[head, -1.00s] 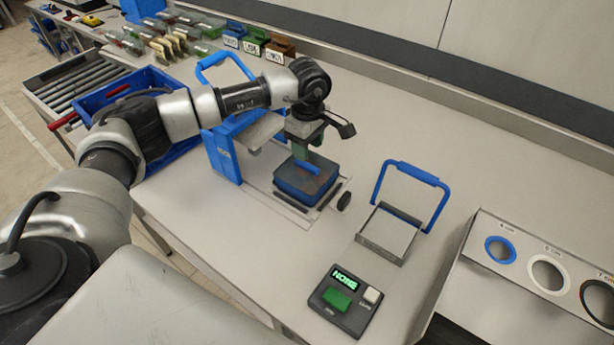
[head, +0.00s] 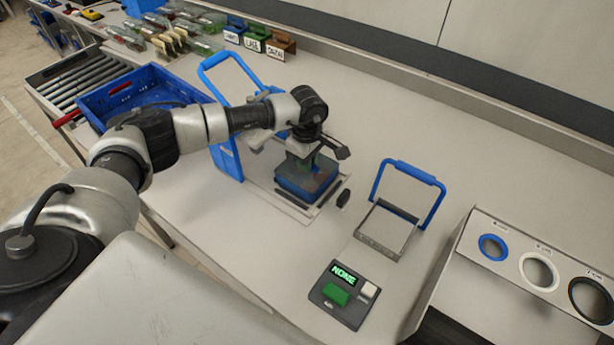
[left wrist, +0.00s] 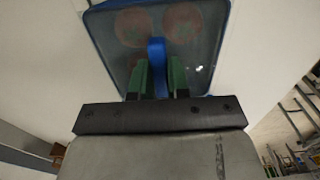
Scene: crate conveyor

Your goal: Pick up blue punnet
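The blue punnet (head: 306,181) stands on the plate of the weighing or sealing station in the head view. In the left wrist view the punnet (left wrist: 198,66) shows red round produce under a clear cover, with a blue grip bar (left wrist: 157,66) across its top. My left gripper (head: 304,163) is lowered onto the punnet from above. In the left wrist view its green fingers (left wrist: 158,75) stand on both sides of the bar, with narrow gaps that look open. Any contact with the bar is hard to see. My right gripper is not in view.
A blue frame (head: 226,155) stands just left of the punnet. A tray with a blue handle (head: 408,180) and a button box (head: 344,295) are to the right. A blue crate (head: 140,90) sits at the left by rollers. Ringed holes (head: 538,272) are at far right.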

